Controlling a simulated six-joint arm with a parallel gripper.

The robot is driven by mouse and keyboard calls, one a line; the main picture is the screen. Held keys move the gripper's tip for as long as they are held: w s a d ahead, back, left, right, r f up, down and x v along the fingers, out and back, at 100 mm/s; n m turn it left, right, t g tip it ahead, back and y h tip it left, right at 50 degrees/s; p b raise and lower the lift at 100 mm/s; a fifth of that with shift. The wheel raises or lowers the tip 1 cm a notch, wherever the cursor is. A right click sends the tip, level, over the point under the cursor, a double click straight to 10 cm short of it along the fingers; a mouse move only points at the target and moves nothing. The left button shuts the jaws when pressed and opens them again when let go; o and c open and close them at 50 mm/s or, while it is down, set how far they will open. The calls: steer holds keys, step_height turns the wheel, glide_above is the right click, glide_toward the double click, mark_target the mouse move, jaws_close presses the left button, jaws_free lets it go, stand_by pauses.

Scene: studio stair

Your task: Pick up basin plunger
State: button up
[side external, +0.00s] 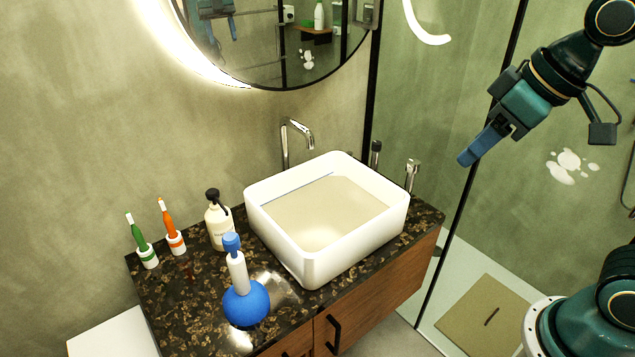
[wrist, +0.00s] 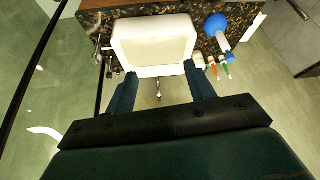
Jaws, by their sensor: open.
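The basin plunger (side external: 245,300) stands on the dark speckled countertop (side external: 185,315), left of the white basin. It has a round blue bottom, a white neck and a blue top. In the wrist view the plunger (wrist: 217,27) shows at the upper right, beside the basin. My gripper (side external: 474,150) is high in the air at the right, far from the plunger, angled down to the left. In the wrist view my gripper (wrist: 160,88) has its two blue fingers apart with nothing held between them.
The white basin (side external: 325,262) and a tap (side external: 298,133) lie between my gripper and the plunger. A glass screen edges the counter's right.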

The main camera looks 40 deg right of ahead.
steer(key=w+a+n, duration=0.2)
steer(key=w+a, duration=0.3)
steer(key=w, duration=0.3)
steer(key=n+g+y, duration=0.3)
steer(key=n, duration=0.3)
glide_toward(229, 247)
steer(key=shift+w+d+x, duration=0.2)
steer(key=shift+x, duration=0.95)
steer(key=shift+w+d+x, duration=0.15)
steer(key=shift+w+x, duration=0.05)
steer(key=shift+x, duration=0.95)
steer(key=shift+w+d+x, duration=0.15)
steer(key=shift+d+x, duration=0.05)
steer(key=shift+x, duration=0.9)
steer(key=shift+f, duration=0.15)
steer(key=shift+x, duration=2.55)
steer(key=shift+w, duration=0.1)
jaws_close()
